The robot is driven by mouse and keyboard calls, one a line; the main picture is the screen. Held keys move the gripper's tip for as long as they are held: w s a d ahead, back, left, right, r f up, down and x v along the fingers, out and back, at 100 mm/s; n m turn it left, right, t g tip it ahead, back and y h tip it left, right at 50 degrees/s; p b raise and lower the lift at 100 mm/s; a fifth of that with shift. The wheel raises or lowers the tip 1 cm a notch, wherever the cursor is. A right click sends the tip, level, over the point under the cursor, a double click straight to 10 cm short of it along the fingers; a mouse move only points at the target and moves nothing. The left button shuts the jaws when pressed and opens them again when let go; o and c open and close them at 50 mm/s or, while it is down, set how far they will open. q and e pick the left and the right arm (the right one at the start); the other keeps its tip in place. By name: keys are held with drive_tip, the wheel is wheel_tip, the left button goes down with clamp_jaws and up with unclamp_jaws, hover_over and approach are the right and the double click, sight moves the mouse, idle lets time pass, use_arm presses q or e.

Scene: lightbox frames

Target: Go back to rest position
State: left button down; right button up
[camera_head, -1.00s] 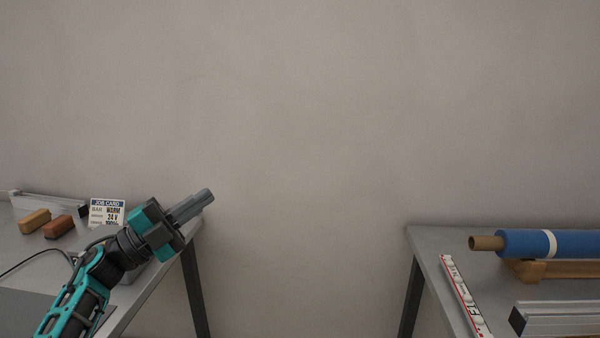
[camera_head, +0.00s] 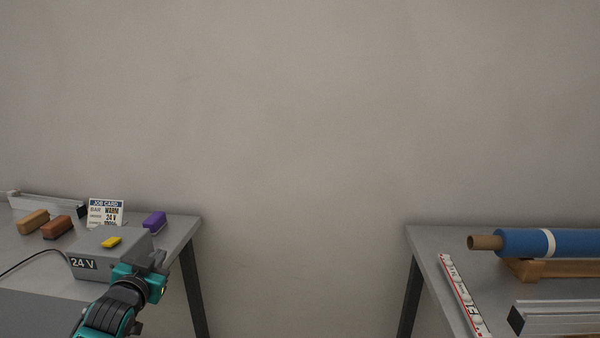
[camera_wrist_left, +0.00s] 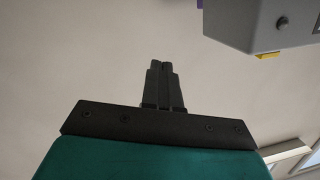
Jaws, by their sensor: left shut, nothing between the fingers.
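My left gripper (camera_head: 157,262) is low in the head view, in front of the right side of a grey box marked 24 V. In the left wrist view its two fingers (camera_wrist_left: 162,68) are together with nothing between them. The grey 24 V box (camera_head: 100,255) stands on the left table, with a yellow piece (camera_head: 111,242) on its top. A grey box corner (camera_wrist_left: 262,22) also shows at the upper right of the left wrist view. My right gripper is not in view.
The left table (camera_head: 185,228) holds a job card (camera_head: 106,212), a purple block (camera_head: 154,222), a tan block (camera_head: 34,221) and a brown block (camera_head: 57,227). The right table (camera_head: 430,240) holds a blue roll (camera_head: 525,242) and a marked strip (camera_head: 463,295). A gap separates the tables.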

use_arm(q)
drive_tip(key=s+d+f+g+h, duration=0.1)
drive_tip(key=s+d+f, duration=0.3)
drive_tip(key=s+f, duration=0.3)
drive_tip(key=s+d+f+g+h, duration=0.15)
drive_tip(key=s+d+f, duration=0.25)
drive_tip(key=s+f, duration=0.4)
drive_tip(key=s+d+f+g, duration=0.1)
drive_tip(key=s+d+f, duration=0.1)
drive_tip(key=s, duration=0.7)
drive_tip(key=s+d+f+g, duration=0.2)
drive_tip(key=s+d+f, duration=0.1)
drive_tip(key=s, duration=0.6)
drive_tip(key=shift+d+f+n, duration=0.25)
drive_tip(key=shift+f+n, duration=0.15)
drive_tip(key=shift+f, duration=0.15)
drive_tip(key=shift+s, duration=0.15)
